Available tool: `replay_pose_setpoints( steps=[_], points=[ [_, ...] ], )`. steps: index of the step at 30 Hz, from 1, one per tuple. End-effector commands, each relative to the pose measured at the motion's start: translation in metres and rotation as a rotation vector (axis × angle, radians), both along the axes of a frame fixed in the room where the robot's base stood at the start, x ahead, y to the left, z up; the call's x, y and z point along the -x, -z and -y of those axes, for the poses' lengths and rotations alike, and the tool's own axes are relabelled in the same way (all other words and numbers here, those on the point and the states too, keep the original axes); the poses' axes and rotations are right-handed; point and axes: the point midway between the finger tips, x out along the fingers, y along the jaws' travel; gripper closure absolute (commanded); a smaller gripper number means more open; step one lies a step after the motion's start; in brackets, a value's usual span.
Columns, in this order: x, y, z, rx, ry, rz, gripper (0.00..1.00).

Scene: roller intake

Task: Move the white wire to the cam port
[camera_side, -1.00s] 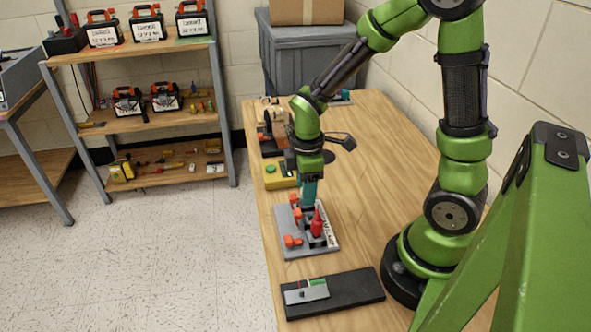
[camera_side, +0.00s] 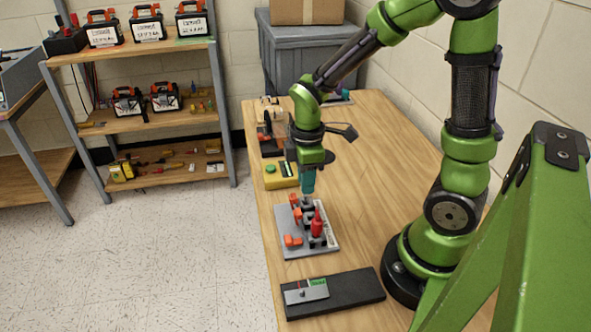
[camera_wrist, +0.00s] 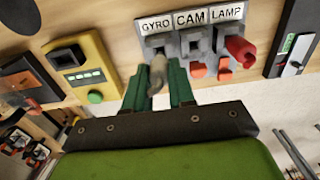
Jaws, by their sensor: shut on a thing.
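In the wrist view, a grey board (camera_wrist: 148,23) carries ports labelled GYRO, CAM and LAMP. My gripper (camera_wrist: 154,84) has its teal fingers closed on the pale end of the white wire (camera_wrist: 157,70). The wire end is in front of the GYRO port, left of the CAM port (camera_wrist: 194,42). I cannot tell whether its tip touches the GYRO port. A red plug (camera_wrist: 238,50) sits at the LAMP port. In the side view, my gripper (camera_side: 307,190) is above the far part of the board (camera_side: 296,243); the wire is too small to make out there.
A yellow box (camera_side: 281,174) with a green button stands behind the board. A black device (camera_side: 335,292) with a green patch lies in front. Orange levers (camera_side: 292,240) stick up from the board. The tabletop (camera_side: 375,150) to the right is clear.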

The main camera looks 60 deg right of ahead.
Motion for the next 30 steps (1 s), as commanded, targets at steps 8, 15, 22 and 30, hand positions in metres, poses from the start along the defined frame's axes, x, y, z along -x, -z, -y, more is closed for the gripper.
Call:
replay_pose_setpoints(
  steps=[8, 15, 22, 30],
  points=[
    [-0.001, -0.015, 0.000, 0.000, 0.000, 0.003, 0.97],
    [0.000, -0.024, 0.000, 0.001, 0.000, 0.001, 0.97],
    [0.000, -0.025, 0.000, 0.000, 0.000, 0.000, 0.97],
    [-0.001, -0.034, 0.000, 0.000, 0.000, 0.003, 0.97]
  ],
)
